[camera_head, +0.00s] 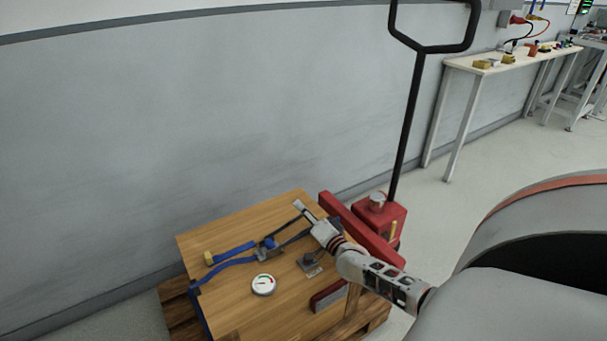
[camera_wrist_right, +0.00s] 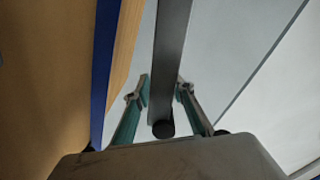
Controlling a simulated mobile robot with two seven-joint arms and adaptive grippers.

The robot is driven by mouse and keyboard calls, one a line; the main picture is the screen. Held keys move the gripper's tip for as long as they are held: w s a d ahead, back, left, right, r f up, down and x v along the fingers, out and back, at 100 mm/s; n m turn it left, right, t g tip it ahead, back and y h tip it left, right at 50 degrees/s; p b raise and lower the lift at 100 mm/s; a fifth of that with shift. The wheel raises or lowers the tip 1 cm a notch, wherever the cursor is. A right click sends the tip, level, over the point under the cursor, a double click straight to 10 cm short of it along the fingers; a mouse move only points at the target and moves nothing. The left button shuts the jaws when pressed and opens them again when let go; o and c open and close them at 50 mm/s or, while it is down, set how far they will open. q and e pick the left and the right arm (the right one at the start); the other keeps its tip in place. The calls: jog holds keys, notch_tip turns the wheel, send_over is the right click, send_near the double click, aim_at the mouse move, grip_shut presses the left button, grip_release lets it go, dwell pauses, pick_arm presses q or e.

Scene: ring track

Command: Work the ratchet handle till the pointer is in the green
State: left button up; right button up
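The ratchet (camera_head: 268,248) sits on top of the wooden crate (camera_head: 225,232), joined to blue straps (camera_head: 234,251). My right gripper (camera_head: 304,212) is at the ratchet's handle, above the crate's back right part. In the right wrist view a grey bar, the ratchet handle (camera_wrist_right: 172,50), runs between the two teal-padded fingers (camera_wrist_right: 162,92). The round white gauge (camera_head: 263,285) is on the crate top. It has coloured marks, but its pointer is too small to read. My left gripper is not in view.
A red pallet jack (camera_head: 380,215) with a tall black handle (camera_head: 408,120) stands just right of the crate. A grey wall (camera_head: 150,120) is behind. A workbench (camera_head: 490,62) with small items stands at the back right.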

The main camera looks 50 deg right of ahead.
jog(key=shift+r, duration=0.1)
jog(key=v, duration=1.2)
